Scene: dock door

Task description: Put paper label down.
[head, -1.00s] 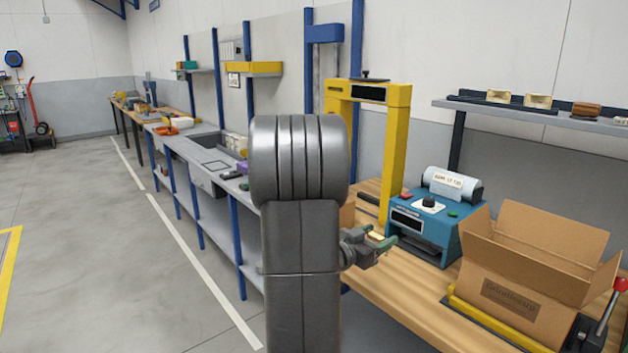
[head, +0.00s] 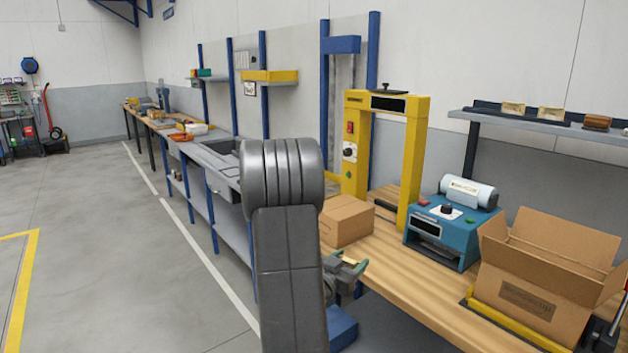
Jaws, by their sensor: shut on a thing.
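My gripper (head: 352,267) is in front of the wooden bench, just right of my dark arm link, which hides part of it. Its green-tipped fingers are shut on a small pale piece, the paper label (head: 349,261), of which only a sliver shows. The gripper is apart from the wooden bench top (head: 410,290), near its front left edge.
On the bench stand a closed carton (head: 346,222), a yellow arch frame (head: 416,160), a blue label machine (head: 440,235) and an open carton (head: 535,300) at right. Bare wood lies along the front edge. A long grey bench (head: 205,155) stretches away at left.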

